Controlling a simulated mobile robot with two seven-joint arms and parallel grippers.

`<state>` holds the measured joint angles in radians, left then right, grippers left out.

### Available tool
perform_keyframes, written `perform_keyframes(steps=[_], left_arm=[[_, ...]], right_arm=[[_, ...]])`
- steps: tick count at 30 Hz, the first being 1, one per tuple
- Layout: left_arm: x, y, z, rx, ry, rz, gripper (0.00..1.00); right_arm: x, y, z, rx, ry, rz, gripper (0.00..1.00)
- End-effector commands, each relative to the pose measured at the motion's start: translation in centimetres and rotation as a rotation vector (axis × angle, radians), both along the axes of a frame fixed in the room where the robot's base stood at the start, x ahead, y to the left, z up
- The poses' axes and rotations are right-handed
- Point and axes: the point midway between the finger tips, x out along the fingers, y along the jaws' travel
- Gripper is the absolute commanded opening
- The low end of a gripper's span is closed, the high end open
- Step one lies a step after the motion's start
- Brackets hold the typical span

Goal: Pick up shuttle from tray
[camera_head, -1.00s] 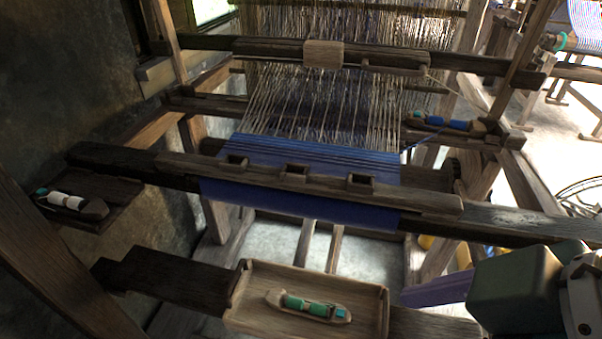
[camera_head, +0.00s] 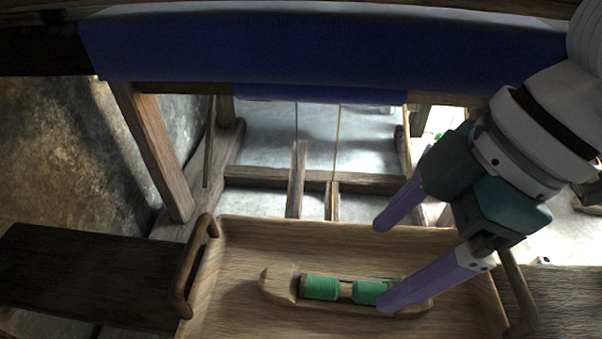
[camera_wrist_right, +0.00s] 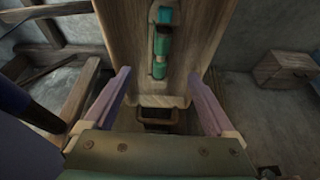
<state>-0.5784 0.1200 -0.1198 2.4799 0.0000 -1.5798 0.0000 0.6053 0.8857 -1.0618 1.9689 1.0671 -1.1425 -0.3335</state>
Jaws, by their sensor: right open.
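The shuttle (camera_head: 345,292) is a pale wooden boat shape with green thread wound inside it. It lies in the wooden tray (camera_head: 240,255), and it also shows in the right wrist view (camera_wrist_right: 161,45), upper middle. My right gripper (camera_head: 380,265) is open and empty, with lilac fingers, above the right part of the tray. In the head view one finger covers part of the shuttle's right end. In the right wrist view the two fingers (camera_wrist_right: 160,100) stand wide apart, with the shuttle beyond them. My left gripper is not seen.
A dark wooden board (camera_head: 90,275) extends left from the tray. The tray's raised handle (camera_head: 193,265) is at its left end. The loom's blue cloth roll (camera_head: 330,45) crosses the top. A wooden box (camera_wrist_right: 285,68) shows at right in the wrist view.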

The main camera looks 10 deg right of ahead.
Motion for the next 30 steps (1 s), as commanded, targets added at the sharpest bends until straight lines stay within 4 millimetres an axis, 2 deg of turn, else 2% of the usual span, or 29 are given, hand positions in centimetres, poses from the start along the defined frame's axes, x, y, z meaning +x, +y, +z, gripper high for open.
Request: perform_keyframes(steps=[1, 8, 16, 19, 26, 30], left_arm=[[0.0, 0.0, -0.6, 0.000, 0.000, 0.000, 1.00], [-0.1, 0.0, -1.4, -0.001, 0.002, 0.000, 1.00], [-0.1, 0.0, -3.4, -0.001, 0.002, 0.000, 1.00], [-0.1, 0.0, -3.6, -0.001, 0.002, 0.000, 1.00], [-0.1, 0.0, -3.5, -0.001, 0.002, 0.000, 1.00], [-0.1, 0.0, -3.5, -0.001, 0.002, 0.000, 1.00]], right_arm=[[0.0, 0.4, -1.1, 0.001, 0.003, 0.001, 0.90], [0.4, 1.2, -3.2, 0.001, 0.001, 0.000, 0.90], [1.0, 2.5, -7.0, 0.000, 0.001, 0.001, 0.90], [1.1, 2.8, -7.6, 0.000, 0.000, 0.002, 0.90], [1.1, 2.8, -7.6, 0.000, -0.001, 0.002, 0.90], [1.1, 2.8, -7.6, 0.000, 0.000, 0.001, 0.74]])
